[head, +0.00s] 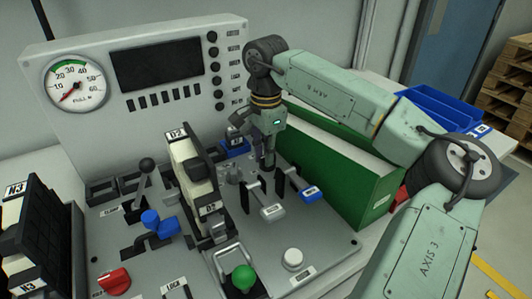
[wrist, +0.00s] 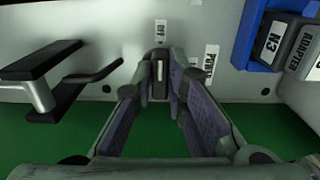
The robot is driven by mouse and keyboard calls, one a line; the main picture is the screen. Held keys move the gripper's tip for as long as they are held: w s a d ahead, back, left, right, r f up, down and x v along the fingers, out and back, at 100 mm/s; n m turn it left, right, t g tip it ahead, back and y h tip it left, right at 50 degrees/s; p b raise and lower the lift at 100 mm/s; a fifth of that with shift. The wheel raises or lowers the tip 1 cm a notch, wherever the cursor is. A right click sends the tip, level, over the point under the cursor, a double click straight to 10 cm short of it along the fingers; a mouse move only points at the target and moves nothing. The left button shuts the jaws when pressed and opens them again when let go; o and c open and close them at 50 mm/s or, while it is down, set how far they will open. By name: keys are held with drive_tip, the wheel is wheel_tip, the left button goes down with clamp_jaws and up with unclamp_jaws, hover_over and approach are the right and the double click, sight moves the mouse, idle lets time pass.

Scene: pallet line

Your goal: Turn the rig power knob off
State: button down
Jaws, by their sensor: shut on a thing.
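The rig power knob (wrist: 159,85) is a small dark knob with a pale bar, standing on the grey panel between my fingertips in the wrist view. A label reading OFF (wrist: 160,30) is just above it, and a label that seems to read POWER (wrist: 210,60) is to its right. My gripper (wrist: 160,72) is shut on the knob, one finger on each side. In the head view my gripper (head: 268,163) points down at the panel behind the two levers, and the knob is hidden there. I cannot tell the knob's exact setting.
A lever with a white grip (head: 272,211) and one with a blue grip (head: 309,192) stand just in front of my gripper. A black-and-cream block marked D2 (head: 197,181) is to the left. A green bin (head: 378,190) is close on the right. The gauge panel (head: 120,118) rises behind.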

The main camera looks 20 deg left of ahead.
drive_tip(key=c, duration=1.6)
unclamp_jaws()
wheel_tip(320, 180, up, 12)
